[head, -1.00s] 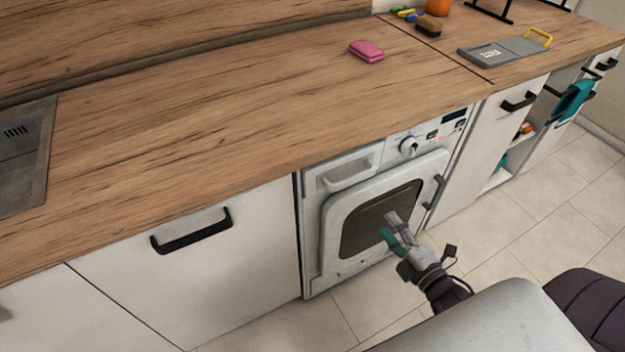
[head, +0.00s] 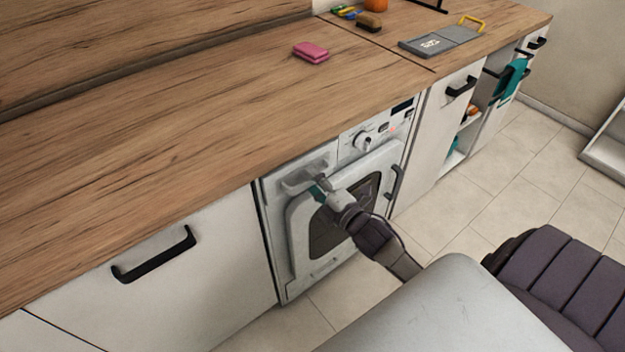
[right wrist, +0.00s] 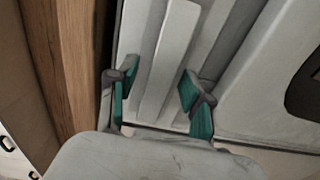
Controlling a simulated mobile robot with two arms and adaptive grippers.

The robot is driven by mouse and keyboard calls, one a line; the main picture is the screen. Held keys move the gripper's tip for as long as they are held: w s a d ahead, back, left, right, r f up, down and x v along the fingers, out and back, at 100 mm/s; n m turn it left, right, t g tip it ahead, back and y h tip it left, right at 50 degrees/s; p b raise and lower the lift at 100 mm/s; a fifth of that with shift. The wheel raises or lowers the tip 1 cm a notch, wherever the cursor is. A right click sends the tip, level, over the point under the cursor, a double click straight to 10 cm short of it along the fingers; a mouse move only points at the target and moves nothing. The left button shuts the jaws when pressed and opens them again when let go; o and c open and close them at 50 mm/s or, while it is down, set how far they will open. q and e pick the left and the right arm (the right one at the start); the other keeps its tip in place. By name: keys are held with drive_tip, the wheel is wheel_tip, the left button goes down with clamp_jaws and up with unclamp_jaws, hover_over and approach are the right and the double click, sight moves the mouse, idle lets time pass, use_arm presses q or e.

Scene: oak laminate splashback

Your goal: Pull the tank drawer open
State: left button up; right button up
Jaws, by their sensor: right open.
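The tank drawer (head: 272,186) is the white panel at the top left of the white front-loading machine (head: 279,240), and it looks closed. Its pale raised handle (head: 296,183) is partly hidden by my right gripper (head: 317,187), which is in front of it. In the right wrist view, the open teal-padded fingers of this gripper (right wrist: 160,88) are on either side of the pale handle bar (right wrist: 171,55), with gaps visible. I cannot tell how deep the fingertips reach around it. My left gripper is not in view.
The wooden worktop (head: 210,130) overhangs just above the drawer. The machine's dark door handle (head: 395,182) is to the right. A white cabinet with a black handle (head: 154,254) stands left. Tiled floor (head: 490,190) is clear at right.

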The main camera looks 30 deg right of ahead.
drive_tip(key=shift+w, duration=0.2)
drive_tip(key=shift+c, duration=0.2)
clamp_jaws()
drive_tip(key=shift+s, duration=0.1)
